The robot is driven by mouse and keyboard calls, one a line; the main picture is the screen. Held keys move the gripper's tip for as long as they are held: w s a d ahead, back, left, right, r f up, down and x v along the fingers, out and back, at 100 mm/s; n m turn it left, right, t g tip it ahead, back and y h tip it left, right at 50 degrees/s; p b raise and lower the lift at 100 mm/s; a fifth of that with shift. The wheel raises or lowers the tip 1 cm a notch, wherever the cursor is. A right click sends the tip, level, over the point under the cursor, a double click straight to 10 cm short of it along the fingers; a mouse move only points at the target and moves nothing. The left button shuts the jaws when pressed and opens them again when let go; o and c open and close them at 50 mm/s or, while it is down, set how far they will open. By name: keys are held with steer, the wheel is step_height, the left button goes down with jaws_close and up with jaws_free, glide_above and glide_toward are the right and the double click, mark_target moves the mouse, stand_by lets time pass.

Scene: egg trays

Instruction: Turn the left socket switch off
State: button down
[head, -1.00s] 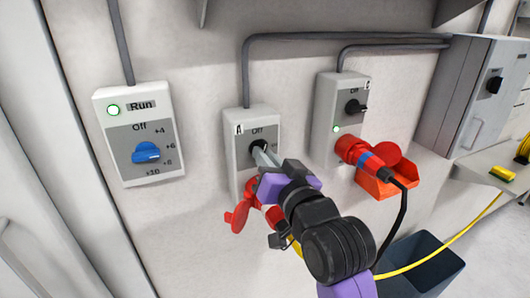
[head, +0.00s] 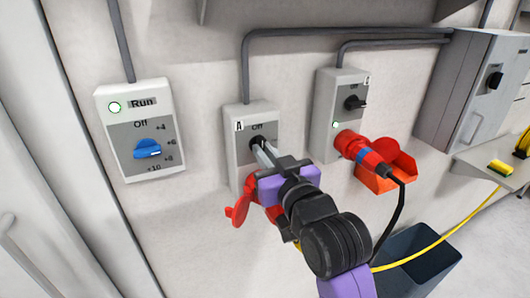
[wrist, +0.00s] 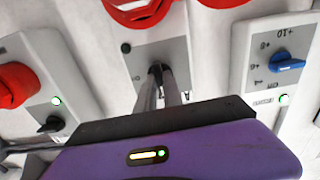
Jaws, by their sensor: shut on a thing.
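The left socket (head: 235,152) is a grey wall box marked A, left of the right socket (head: 325,115). Its small black switch knob (head: 257,141) sits below the word Off, mostly hidden by my fingers. My gripper (head: 263,150) is shut on this knob, with its fingers pointing at the wall. The wrist view, which is upside down, shows the fingertips (wrist: 163,76) at the knob (wrist: 155,69). The left socket's lamp (wrist: 126,47) looks dark there. Its red socket cover (head: 241,206) hangs below, partly behind my gripper. The knob's exact angle is hard to tell.
The right socket has a red plug (head: 372,162) with a black cable and a lit green lamp. A Run box (head: 118,145) with a blue dial (head: 147,149) is at left. A dark bin (head: 425,262) and a shelf (head: 480,165) are at right.

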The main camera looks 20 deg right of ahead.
steer(key=shift+f, duration=0.15)
steer(key=c, duration=1.5)
jaws_free()
steer(key=s+b, duration=0.2)
steer(key=s, duration=0.5)
steer(key=shift+s, duration=0.35)
